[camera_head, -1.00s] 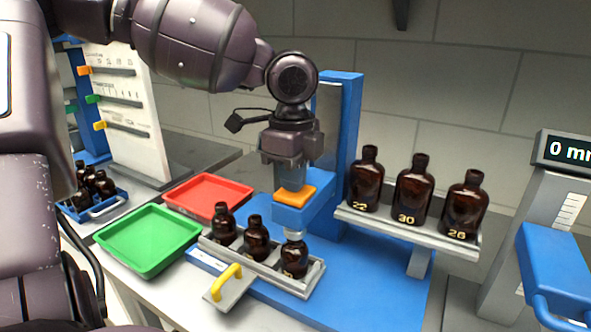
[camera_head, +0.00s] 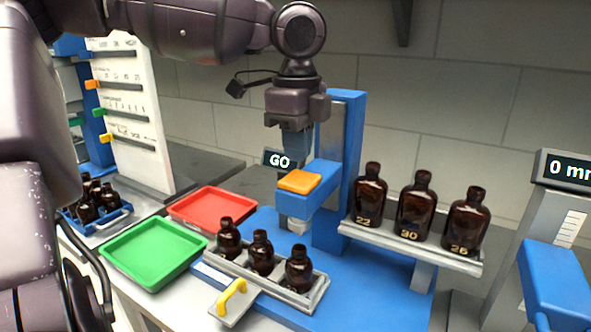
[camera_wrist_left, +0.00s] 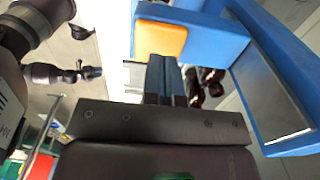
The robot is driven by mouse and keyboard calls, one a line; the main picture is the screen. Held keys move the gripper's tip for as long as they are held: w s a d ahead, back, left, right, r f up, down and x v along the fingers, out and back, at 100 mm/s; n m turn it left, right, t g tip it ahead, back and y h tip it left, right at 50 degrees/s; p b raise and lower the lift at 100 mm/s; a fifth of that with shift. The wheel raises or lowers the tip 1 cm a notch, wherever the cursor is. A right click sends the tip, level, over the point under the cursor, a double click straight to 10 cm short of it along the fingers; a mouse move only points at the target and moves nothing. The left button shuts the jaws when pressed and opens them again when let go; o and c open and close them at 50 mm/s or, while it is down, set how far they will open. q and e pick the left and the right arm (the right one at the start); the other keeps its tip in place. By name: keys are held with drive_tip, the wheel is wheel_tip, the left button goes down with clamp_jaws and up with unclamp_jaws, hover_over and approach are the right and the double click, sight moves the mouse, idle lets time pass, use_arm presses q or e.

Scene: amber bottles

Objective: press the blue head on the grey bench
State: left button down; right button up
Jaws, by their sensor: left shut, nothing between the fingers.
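The blue head (camera_head: 318,193) juts from a blue column (camera_head: 343,150) on the grey bench, with an orange pad (camera_head: 300,181) on top. Its pale nozzle (camera_head: 293,226) hangs above the right bottle (camera_head: 299,268) of a three-bottle carrier, with a gap between them. My left gripper (camera_head: 297,156) is shut and empty, pointing down just above the pad and apart from it. In the left wrist view the shut fingers (camera_wrist_left: 165,78) point toward the orange pad (camera_wrist_left: 160,40).
The carrier has a yellow handle (camera_head: 231,295). An empty green tray (camera_head: 152,252) and red tray (camera_head: 211,205) lie left. A shelf (camera_head: 410,245) with bottles marked 22, 30 and 26 stands right of the column. A display (camera_head: 279,160) behind my gripper reads GO.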

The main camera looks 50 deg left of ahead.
use_arm(q)
drive_tip(key=shift+r, duration=1.05)
